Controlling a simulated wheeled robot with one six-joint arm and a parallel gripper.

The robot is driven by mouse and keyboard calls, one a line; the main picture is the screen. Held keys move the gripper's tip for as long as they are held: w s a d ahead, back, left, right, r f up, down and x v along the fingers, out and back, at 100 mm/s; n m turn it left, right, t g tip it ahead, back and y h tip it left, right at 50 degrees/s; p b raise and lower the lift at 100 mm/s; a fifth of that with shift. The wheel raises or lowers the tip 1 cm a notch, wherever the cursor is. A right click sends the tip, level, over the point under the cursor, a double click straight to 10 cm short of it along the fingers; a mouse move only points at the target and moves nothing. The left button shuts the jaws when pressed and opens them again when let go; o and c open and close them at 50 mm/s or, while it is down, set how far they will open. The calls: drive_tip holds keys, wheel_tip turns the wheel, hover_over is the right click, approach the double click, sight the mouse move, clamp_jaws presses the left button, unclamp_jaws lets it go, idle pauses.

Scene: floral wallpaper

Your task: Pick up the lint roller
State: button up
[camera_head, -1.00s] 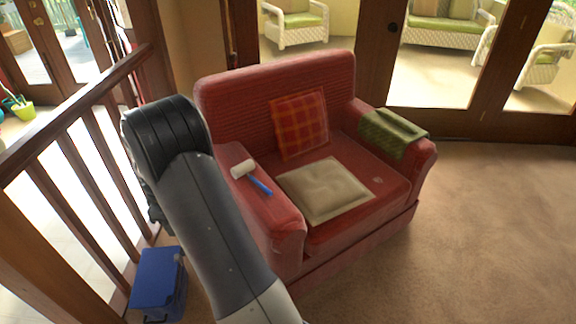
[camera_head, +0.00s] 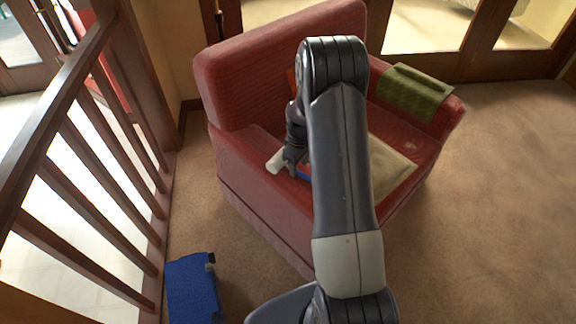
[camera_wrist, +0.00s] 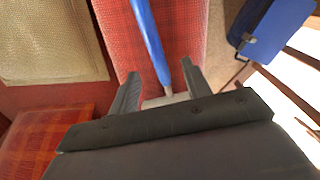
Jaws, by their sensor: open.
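The lint roller lies on the left arm of the red armchair (camera_head: 240,170). In the head view its white roller end (camera_head: 274,160) shows left of my gripper (camera_head: 291,166), and a bit of its blue handle (camera_head: 303,175) shows to the right; my arm hides the rest. In the wrist view the blue handle (camera_wrist: 149,38) runs up from between the two fingers of my gripper (camera_wrist: 160,88). The fingers are open, one on each side of the roller's neck. The white head is mostly hidden behind the gripper body.
A beige cushion (camera_head: 388,168) lies on the seat, and a green folded cloth (camera_head: 414,93) lies over the right armrest. A blue box (camera_head: 192,290) stands on the carpet at lower left, near a wooden railing (camera_head: 100,150). Carpet is clear at right.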

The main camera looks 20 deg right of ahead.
wheel_tip(320, 180, down, 2)
drive_tip(key=shift+f, duration=0.1)
clamp_jaws()
idle(0.5)
